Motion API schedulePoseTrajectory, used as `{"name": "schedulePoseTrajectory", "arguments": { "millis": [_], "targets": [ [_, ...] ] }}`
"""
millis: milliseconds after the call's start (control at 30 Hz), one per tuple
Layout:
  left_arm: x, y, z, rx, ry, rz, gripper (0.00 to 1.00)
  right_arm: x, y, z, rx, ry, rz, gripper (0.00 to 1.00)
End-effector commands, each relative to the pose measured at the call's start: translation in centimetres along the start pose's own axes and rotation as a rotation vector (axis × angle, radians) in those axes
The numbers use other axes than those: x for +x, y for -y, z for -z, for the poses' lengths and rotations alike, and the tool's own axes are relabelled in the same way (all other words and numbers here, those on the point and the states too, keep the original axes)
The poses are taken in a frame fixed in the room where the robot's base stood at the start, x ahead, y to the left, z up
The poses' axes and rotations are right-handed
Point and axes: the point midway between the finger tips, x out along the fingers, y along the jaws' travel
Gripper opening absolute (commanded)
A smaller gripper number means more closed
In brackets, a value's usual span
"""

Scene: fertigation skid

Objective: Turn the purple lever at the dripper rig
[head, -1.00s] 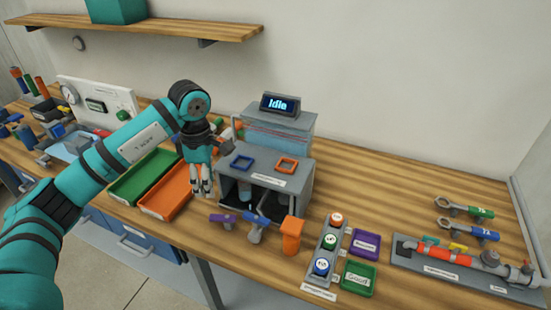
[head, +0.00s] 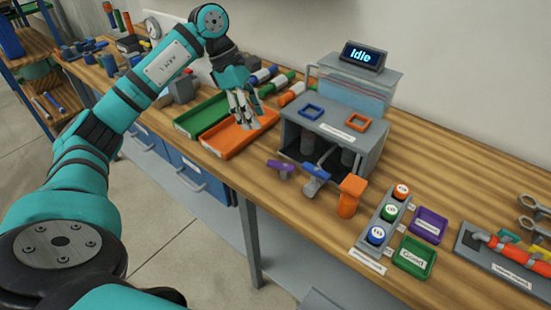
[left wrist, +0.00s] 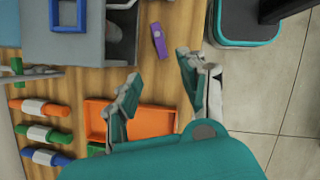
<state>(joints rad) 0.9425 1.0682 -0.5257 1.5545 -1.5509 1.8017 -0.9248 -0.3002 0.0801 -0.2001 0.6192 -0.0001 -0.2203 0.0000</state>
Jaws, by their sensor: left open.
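The dripper rig (head: 372,140) is a grey box on the wooden bench, with a clear tank and a display reading "Idle" on top. The purple lever (head: 280,168) sticks out low at the left of its front. In the left wrist view the purple lever (left wrist: 159,41) lies ahead of the fingers, near the bench edge. My left gripper (head: 243,122) is open and empty above the orange tray, left of the rig and apart from the lever. In the left wrist view my left gripper (left wrist: 158,75) shows its two fingers spread. My right gripper is not in view.
Beside the purple lever are a blue lever (head: 316,174) and an orange lever (head: 350,195). A button panel (head: 374,222), a purple tray (head: 428,225) and a green "Good" tray (head: 414,258) lie to the right. The orange tray (head: 232,146) and green tray (head: 187,123) lie to the left.

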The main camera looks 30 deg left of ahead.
Motion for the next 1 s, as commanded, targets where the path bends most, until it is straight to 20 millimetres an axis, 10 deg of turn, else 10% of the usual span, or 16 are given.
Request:
{"name": "schedulePoseTrajectory", "arguments": {
  "millis": [533,1000],
  "targets": [
    [11.5,0.1,0.0,-0.001,-0.002,0.004,0.42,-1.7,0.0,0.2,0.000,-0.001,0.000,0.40],
    [13.9,0.0,0.0,0.000,-0.002,-0.001,0.42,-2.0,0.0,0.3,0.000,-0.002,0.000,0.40]
  ]
}}
